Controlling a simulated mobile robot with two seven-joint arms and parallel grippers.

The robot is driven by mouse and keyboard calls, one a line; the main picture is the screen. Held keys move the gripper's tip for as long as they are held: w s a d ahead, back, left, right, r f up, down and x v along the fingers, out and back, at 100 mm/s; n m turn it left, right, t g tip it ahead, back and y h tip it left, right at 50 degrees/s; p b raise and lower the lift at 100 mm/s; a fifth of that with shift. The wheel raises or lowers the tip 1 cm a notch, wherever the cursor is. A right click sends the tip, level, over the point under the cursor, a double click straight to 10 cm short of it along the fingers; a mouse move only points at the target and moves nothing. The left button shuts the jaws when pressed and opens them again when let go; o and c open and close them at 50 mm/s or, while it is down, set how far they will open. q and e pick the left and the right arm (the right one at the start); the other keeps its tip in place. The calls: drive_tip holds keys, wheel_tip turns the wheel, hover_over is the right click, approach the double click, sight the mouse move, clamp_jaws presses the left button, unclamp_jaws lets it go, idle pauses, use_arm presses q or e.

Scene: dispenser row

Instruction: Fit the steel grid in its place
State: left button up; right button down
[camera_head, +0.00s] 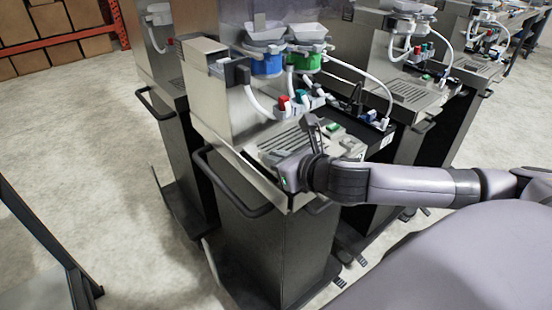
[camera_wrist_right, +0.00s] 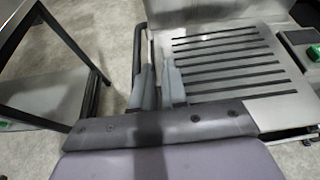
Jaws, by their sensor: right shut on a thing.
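The steel grid (camera_head: 283,142) is a flat plate with dark parallel slots, on top of the nearest dispenser cart (camera_head: 262,235). In the right wrist view the grid (camera_wrist_right: 228,62) fills the upper right and looks roughly level. My right gripper (camera_head: 292,172) is at the front edge of the cart's top. In the wrist view its fingers (camera_wrist_right: 158,72) are close together at the grid's left edge, shut on the grid. The fingers and wrist hide part of that edge. I cannot tell whether the grid is fully seated. My left gripper is out of view.
Blue (camera_head: 264,64) and green (camera_head: 306,62) dispenser heads with white hoses stand behind the grid. A panel with a green button (camera_head: 333,127) is right of it. A dark handle bar (camera_head: 232,192) curves out at the cart's front. More carts stand close by; the floor at left is mostly clear.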

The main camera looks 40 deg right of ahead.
drive_tip(key=shift+s+r, duration=0.1)
drive_tip(key=shift+f+b, duration=0.45)
drive_tip(key=shift+f, duration=0.4)
drive_tip(key=c, duration=1.1)
unclamp_jaws()
drive_tip(key=shift+s, duration=0.15)
drive_tip(key=shift+b+v, duration=0.4)
drive_tip(key=shift+v, duration=3.1)
